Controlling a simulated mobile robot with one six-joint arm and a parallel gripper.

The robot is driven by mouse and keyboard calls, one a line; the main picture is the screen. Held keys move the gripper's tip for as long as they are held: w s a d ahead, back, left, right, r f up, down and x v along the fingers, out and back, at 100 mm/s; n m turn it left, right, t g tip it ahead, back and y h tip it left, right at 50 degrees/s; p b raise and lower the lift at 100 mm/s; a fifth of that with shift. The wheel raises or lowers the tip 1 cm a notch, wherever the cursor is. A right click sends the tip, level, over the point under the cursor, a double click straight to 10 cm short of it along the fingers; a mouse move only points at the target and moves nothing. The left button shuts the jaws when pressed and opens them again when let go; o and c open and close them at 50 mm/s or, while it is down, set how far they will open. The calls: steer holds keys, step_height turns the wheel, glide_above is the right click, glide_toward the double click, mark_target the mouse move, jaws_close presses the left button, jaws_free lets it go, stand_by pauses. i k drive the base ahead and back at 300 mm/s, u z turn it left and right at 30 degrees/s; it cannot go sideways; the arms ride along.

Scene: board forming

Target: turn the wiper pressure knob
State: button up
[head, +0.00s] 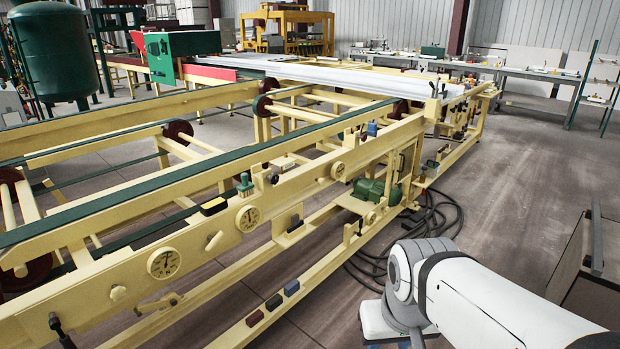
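A long cream machine rail (290,192) runs from the lower left towards the back right. Round dials with dark markings sit on its side, one at the near end (163,263), one in the middle (247,218) and one farther along (338,170). A small cream knob (215,241) sticks out between the two nearer dials, and another cream knob (118,292) is left of the nearest dial. I cannot read any label, so I cannot tell which is the wiper pressure knob. My white arm reaches in at the lower right, apart from the rail. My gripper is not visible.
Small dark blocks (273,302) lie on the lower rail. A green motor (376,190) sits under the frame. Black hoses (432,222) coil on the floor beside it. A dark-topped cart or panel (590,265) stands at the right. The floor at right centre is clear.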

mark_target(320, 181)
steer(key=z, duration=0.2)
steer(key=i, duration=2.45)
steer(key=z, duration=0.05)
